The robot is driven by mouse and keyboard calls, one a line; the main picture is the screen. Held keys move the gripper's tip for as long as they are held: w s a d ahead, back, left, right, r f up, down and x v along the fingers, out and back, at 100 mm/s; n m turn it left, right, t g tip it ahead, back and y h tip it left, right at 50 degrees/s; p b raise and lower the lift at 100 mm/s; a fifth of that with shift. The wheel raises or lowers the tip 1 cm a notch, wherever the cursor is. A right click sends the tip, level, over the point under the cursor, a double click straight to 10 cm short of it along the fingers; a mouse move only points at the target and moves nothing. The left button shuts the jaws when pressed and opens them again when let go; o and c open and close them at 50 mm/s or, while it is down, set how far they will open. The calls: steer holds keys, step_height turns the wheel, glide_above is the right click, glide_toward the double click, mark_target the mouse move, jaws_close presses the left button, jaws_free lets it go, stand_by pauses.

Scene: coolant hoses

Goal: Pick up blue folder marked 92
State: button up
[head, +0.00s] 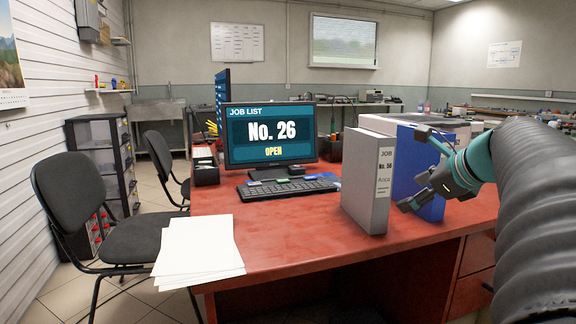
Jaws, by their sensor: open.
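A blue folder (404,160) stands upright on the red desk, just right of and behind a grey folder. No number can be read on it; my gripper covers part of its front edge. My gripper (416,168) is open at the blue folder, one finger high and one low in the picture. I cannot tell whether the fingers touch it or are around it. The grey folder (367,190) stands upright with a spine label reading "JOB No. 56".
The red desk (300,234) holds a monitor (270,134) showing "JOB LIST No. 26 OPEN", a keyboard (288,188) and loose white papers (200,248) at the front left. A pale box-like thing (440,124) is behind the folders. Black chairs (95,205) stand left.

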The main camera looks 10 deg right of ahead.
mark_target(430, 164)
steer(key=s+d+r+m+t+h, duration=0.1)
steer(key=d+r+m, duration=0.25)
steer(key=d, duration=0.35)
steer(key=d+r+m+t, duration=0.2)
steer(key=d+r+m, duration=0.15)
steer(key=d, duration=0.35)
steer(key=shift+m, duration=0.5)
steer(key=shift+a+b+x, duration=0.15)
steer(key=shift+b+x, duration=0.15)
steer(key=shift+x, duration=3.15)
steer(key=shift+a+b+x, duration=0.1)
steer(key=shift+b+x, duration=0.2)
steer(key=shift+x, duration=3.15)
steer(key=shift+s+f, duration=0.15)
steer(key=c, duration=1.3)
jaws_close()
